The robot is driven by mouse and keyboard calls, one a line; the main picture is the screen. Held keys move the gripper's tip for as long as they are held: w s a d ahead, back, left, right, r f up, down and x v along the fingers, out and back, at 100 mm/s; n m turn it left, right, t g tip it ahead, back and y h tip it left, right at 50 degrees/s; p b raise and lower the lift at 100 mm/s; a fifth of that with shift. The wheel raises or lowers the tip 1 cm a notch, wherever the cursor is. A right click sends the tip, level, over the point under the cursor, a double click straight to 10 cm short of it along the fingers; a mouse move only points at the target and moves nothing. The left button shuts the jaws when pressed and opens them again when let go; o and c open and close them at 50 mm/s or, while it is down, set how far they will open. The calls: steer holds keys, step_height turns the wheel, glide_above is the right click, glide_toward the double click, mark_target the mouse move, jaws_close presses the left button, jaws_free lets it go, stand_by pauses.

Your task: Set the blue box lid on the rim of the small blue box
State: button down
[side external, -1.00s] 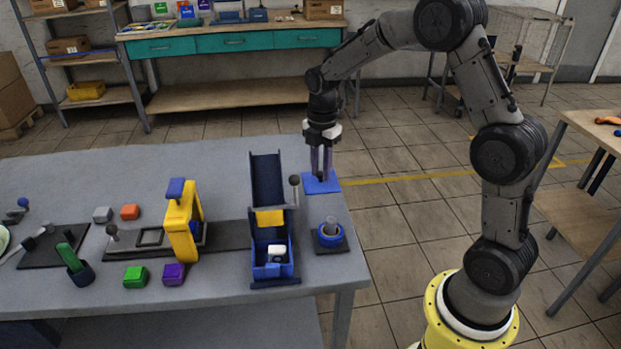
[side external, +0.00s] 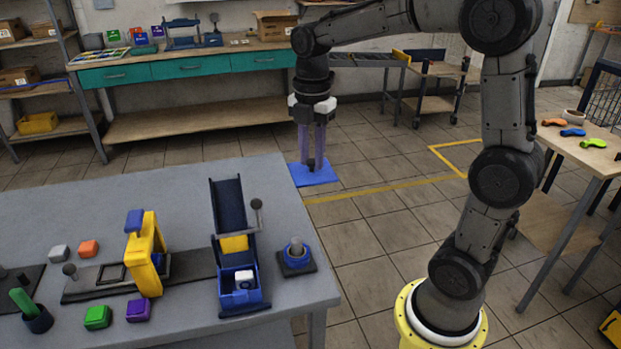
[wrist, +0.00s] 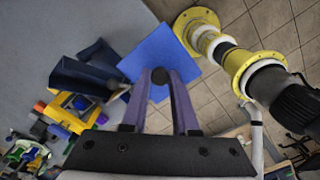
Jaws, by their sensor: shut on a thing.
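The blue box lid (side external: 322,179) is a flat blue square with a dark knob in its middle. It hangs level just past the table's right edge in the side view, and shows large in the wrist view (wrist: 158,44). My gripper (side external: 313,164) points down, its two purple-grey fingers shut on the knob (wrist: 159,76). The small blue box (side external: 226,302) stands on the table at the foot of a dark blue chute, to the left of and nearer the camera than the lid. It is open on top with a white piece inside. The lid is well apart from it.
The dark blue chute (side external: 227,203) with a yellow block and a ball-topped lever (side external: 256,204) rises behind the box. A blue ring with a grey post (side external: 296,256) stands to its right. A yellow press (side external: 146,255) and coloured blocks are to its left. The table's back is clear.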

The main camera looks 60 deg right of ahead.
step_height(320, 180, up, 2)
steer(key=shift+r, duration=0.1)
steer(key=w+a, duration=0.3)
steer(key=a, duration=0.6)
steer(key=w+a, duration=0.4)
steer(key=a, duration=0.6)
step_height(320, 180, down, 18)
steer(key=shift+r, duration=0.15)
steer(key=shift+w+d, duration=0.2)
steer(key=shift+d, duration=0.05)
stand_by(0.4)
steer(key=shift+f, duration=1)
stand_by(1.1)
steer(key=c, duration=0.6)
jaws_free()
